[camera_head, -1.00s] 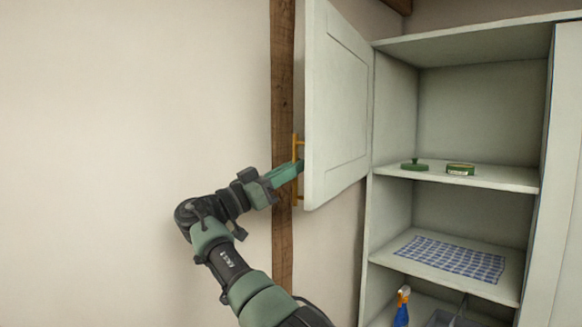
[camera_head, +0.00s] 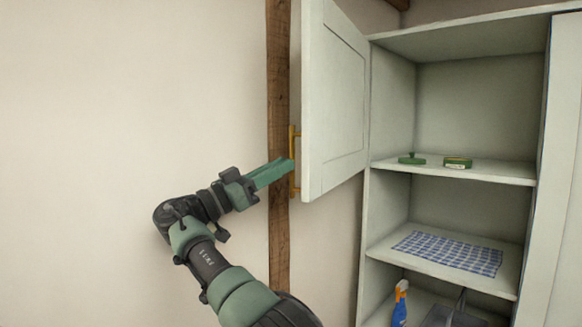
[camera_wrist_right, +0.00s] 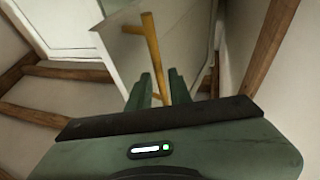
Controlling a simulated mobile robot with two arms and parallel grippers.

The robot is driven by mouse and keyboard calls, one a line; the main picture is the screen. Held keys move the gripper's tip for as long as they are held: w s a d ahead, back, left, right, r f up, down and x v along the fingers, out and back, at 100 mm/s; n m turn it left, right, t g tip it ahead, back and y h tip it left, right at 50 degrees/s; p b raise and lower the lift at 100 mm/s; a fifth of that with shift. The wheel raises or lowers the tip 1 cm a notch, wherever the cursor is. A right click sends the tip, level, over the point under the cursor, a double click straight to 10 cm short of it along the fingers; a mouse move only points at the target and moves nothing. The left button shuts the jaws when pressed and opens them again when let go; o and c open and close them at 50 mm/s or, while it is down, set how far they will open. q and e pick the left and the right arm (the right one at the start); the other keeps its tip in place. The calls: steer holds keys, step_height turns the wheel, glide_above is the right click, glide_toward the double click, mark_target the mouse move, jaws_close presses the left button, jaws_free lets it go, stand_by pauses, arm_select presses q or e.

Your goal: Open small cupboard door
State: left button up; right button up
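The pale grey-green small cupboard door (camera_head: 335,105) stands swung wide open to the left of the cupboard in the head view. Its brass bar handle (camera_head: 292,180) is on the door's free edge side. My right gripper (camera_head: 284,166) is at the handle's height, with its green fingertips at or just beside the bar. In the right wrist view, the fingers (camera_wrist_right: 161,80) are apart, and the handle (camera_wrist_right: 150,40) runs down into the gap between them. I cannot tell whether they touch it. My left gripper is not in view.
A wooden post (camera_head: 278,90) runs up the wall behind the handle. The wall to the left is bare.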

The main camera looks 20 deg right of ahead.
steer(key=v, duration=0.3)
steer(key=shift+s+a+f+p, duration=0.1)
steer(key=shift+a+f+p, duration=0.05)
steer(key=shift+a+p, duration=0.15)
steer(key=shift+f, duration=0.1)
